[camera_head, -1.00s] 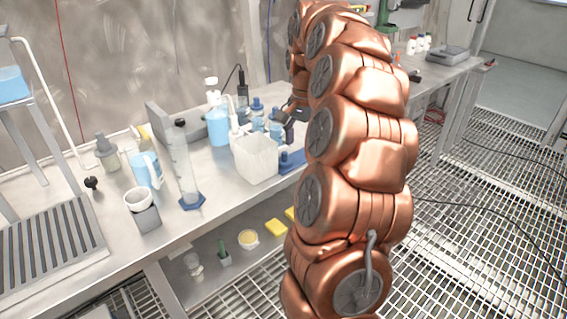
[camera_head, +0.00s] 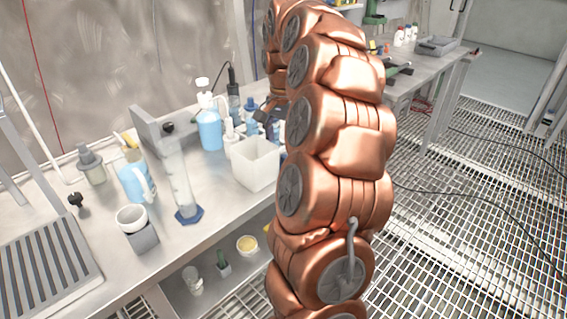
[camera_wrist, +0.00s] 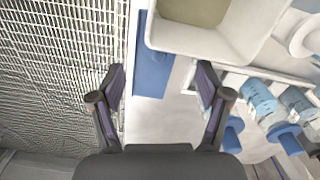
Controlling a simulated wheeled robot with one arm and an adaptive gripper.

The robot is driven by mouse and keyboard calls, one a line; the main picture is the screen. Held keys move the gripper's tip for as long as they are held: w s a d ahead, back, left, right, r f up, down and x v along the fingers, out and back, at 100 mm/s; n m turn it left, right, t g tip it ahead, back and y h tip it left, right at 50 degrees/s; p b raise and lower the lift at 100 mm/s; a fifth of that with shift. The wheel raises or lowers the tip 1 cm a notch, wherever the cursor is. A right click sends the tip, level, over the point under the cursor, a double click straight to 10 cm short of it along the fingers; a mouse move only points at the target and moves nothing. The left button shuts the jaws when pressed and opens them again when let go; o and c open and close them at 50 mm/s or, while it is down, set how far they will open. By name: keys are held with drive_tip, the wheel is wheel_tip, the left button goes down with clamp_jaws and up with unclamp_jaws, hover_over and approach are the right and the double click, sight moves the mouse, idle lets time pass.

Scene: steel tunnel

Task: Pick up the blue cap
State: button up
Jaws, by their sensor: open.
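Several blue caps show in the wrist view at the right, among them one lower cap (camera_wrist: 232,134) beside my right finger and another (camera_wrist: 285,136) farther right, next to light-blue bottles (camera_wrist: 258,95). I cannot tell which one is the task's cap. In the head view, a blue cap (camera_head: 250,104) tops a bottle on the bench, left of my arm. My gripper (camera_wrist: 160,78) is open and empty above the bench edge, with its fingers wide apart. In the head view it is mostly hidden behind my copper arm.
A white square bin (camera_head: 256,164) stands near the bench edge; in the wrist view its rim (camera_wrist: 210,48) lies ahead of my fingers. A blue flat piece (camera_wrist: 153,62) lies beside it. A tall cylinder (camera_head: 179,178) and a blue wash bottle (camera_head: 209,130) stand to the left.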

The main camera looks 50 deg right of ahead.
sight(285, 156)
drive_tip(key=shift+d+f, duration=0.15)
drive_tip(key=shift+f, duration=2.9)
drive_tip(key=c, duration=0.9)
drive_tip(key=shift+r, duration=0.1)
wheel_tip(285, 156, up, 18)
drive_tip(key=shift+f+p, duration=0.1)
drive_tip(key=shift+p, duration=0.65)
